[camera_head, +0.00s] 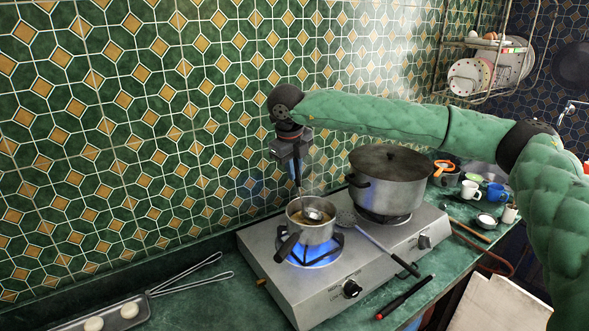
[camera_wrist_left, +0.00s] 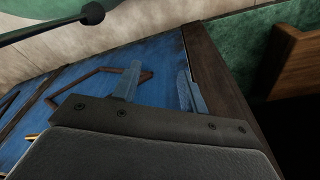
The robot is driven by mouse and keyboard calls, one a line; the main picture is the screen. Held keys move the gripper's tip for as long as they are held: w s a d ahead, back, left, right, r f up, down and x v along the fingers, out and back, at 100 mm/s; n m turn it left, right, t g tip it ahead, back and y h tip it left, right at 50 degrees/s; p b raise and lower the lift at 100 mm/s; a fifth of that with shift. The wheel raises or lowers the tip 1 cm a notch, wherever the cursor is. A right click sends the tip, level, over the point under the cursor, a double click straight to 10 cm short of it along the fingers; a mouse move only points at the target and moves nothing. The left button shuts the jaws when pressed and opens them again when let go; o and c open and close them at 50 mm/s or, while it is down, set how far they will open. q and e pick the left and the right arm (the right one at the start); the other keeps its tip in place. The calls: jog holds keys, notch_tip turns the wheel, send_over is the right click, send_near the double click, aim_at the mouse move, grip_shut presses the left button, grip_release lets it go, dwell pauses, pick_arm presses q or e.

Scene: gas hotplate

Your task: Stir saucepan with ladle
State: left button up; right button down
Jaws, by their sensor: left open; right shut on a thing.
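The small metal saucepan (camera_head: 319,235) stands on the lit left burner of the gas hotplate, its dark handle toward the front left. Some liquid shows inside it. My right gripper (camera_head: 296,158) is above the saucepan, pointing down, shut on the dark handle of the ladle (camera_head: 298,174). The ladle hangs steeply, and its metal bowl is inside the saucepan. How deep the bowl sits cannot be told. My left gripper (camera_wrist_left: 158,90) shows only in the left wrist view, open and empty in front of a blue panel.
A large lidded pot (camera_head: 388,190) stands on the right burner. A skimmer (camera_head: 375,240) lies across the hotplate (camera_head: 285,277) beside the saucepan. A black-and-red pen-like thing (camera_head: 405,297) lies on the green counter. Cups stand at right.

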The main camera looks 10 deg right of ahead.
jog(key=shift+f+b, duration=0.5)
jog(key=shift+f, duration=0.1)
pick_arm(q)
jog(key=r, duration=0.2)
jog(key=d+r, duration=0.1)
jog(key=shift+w, duration=0.35)
jog(key=shift+f, duration=0.1)
pick_arm(e)
jog(key=shift+s+f, duration=0.1)
jog(key=shift+f, duration=0.05)
